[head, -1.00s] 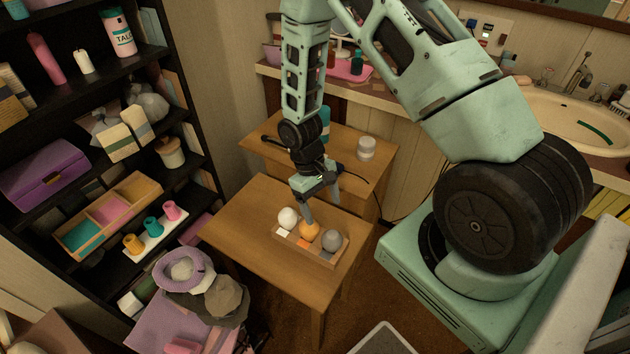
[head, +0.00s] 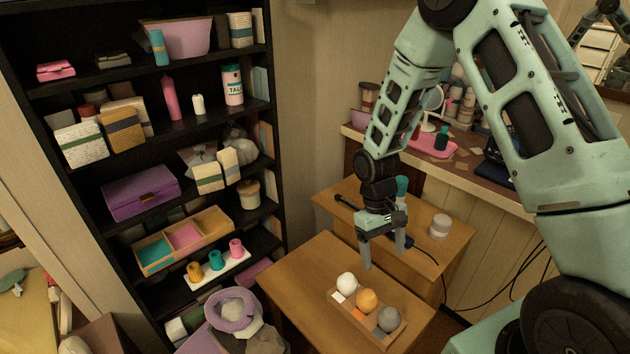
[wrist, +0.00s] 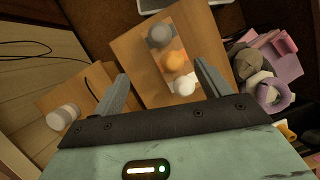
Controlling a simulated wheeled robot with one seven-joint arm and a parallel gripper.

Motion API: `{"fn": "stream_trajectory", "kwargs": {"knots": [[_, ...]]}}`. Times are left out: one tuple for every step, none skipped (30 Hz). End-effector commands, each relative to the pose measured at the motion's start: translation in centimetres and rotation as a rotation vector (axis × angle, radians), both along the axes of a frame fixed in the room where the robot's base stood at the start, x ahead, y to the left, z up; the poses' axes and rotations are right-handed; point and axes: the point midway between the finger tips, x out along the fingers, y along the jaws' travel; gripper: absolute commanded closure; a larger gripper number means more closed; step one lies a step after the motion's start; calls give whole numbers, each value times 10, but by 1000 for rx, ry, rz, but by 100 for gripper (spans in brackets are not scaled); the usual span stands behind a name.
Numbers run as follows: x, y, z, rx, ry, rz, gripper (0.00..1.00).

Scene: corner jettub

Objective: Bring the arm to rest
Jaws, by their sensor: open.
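My gripper (head: 385,256) is open and empty. It hangs above the small wooden table (head: 290,285), fingers pointing down, over the back edge by the wooden tray (head: 351,316). The tray holds a white ball (head: 347,282), an orange ball (head: 367,300) and a grey ball (head: 388,319) in a row. In the wrist view, my open fingers (wrist: 160,82) frame the table, with the white ball (wrist: 184,85), orange ball (wrist: 175,62) and grey ball (wrist: 160,35) beyond them, apart from the fingers.
A second wooden table (head: 330,207) behind carries a white jar (head: 440,226), a teal bottle (head: 402,188) and a dark cabled item. A black shelf (head: 60,192) full of goods stands left. A counter (head: 480,180) runs along the back right.

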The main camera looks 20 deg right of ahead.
Motion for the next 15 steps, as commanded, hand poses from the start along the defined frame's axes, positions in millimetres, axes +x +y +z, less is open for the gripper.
{"fn": "stream_trajectory", "kwargs": {"knots": [[0, 0, 0, 0, 0, 0, 24], [0, 0, 0, 0, 0, 0, 24], [0, 0, 0, 0, 0, 0, 24], [0, 1, 1, 0, -1, 1, 24], [0, 5, 4, 2, -7, 8, 24], [0, 11, 11, 7, -16, 18, 24], [0, 18, 17, 11, -25, 30, 24], [-1, 27, 25, 16, -36, 45, 24], [-2, 40, 38, 25, -53, 68, 24], [-5, 52, 48, 32, -68, 88, 24], [-8, 64, 60, 41, -83, 111, 24], [-15, 81, 75, 53, -105, 142, 24], [-21, 94, 87, 62, -121, 168, 24], [-28, 106, 98, 71, -136, 194, 24], [-38, 121, 112, 82, -156, 229, 24]]}}
